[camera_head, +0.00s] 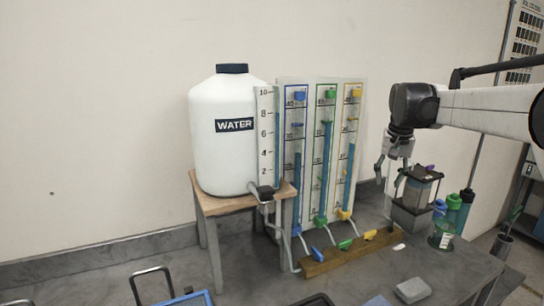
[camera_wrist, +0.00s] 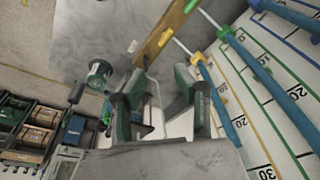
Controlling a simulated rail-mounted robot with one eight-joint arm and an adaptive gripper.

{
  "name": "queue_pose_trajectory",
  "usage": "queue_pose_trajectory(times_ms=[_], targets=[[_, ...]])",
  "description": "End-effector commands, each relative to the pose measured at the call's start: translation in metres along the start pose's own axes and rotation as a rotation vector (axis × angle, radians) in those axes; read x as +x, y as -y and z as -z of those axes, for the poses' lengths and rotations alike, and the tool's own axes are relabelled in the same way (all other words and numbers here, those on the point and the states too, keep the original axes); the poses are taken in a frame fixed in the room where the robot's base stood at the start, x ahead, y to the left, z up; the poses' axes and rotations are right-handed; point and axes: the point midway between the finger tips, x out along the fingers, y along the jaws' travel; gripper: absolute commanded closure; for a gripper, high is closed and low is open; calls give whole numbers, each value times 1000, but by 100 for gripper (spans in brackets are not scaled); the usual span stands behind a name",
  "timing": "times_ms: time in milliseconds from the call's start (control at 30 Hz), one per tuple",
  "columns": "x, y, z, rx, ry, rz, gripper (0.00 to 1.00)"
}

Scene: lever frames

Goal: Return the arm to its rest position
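My arm reaches in from the right edge in the head view. My gripper (camera_head: 388,178) points down at the right of the blue, green and yellow gauge columns (camera_head: 327,140). Its two fingers are spread apart with nothing visible between them. In the wrist view my gripper (camera_wrist: 160,98) also shows parted fingers, with a gap between them. A dark-framed clear container (camera_head: 418,190) stands just right of the fingers in the head view; whether they touch cannot be told.
A white water tank (camera_head: 222,135) stands on a wooden stand (camera_head: 213,203) at left. A wooden strip with coloured levers (camera_head: 350,254) lies before the columns. Green and blue bottles (camera_head: 458,208) stand at right. A grey block (camera_head: 412,290) lies on the bench's front.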

Motion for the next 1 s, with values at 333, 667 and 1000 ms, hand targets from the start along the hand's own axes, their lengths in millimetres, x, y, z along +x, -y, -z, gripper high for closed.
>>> queue_pose_trajectory(times_ms=[333, 667, 1000], targets=[[-39, 14, -98, -91, -100, 28, 71], [-49, 17, -197, -174, -198, 55, 71], [-31, 11, -299, -259, -299, 83, 71]])
